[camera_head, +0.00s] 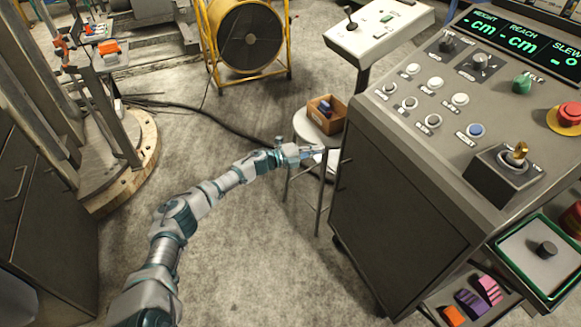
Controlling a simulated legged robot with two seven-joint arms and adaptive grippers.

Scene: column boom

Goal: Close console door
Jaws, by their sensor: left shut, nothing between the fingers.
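The grey control console (440,135) stands at the right, its sloped top full of buttons and displays. A large dark grey panel, which looks like the console door (398,215), fills its side facing me. I cannot tell from this view how far it stands from the console body. My left arm reaches in from the bottom left. My left gripper (316,152) is shut and empty near the far upper edge of the door panel. I cannot tell whether it touches the panel. My right gripper is not in view.
A small round stool (306,130) with an open box (327,114) stands behind my left gripper. A yellow-framed fan (246,38) and a white control stand (372,28) are farther back. Metal drawers (35,200) stand at the left. The floor between is mostly clear.

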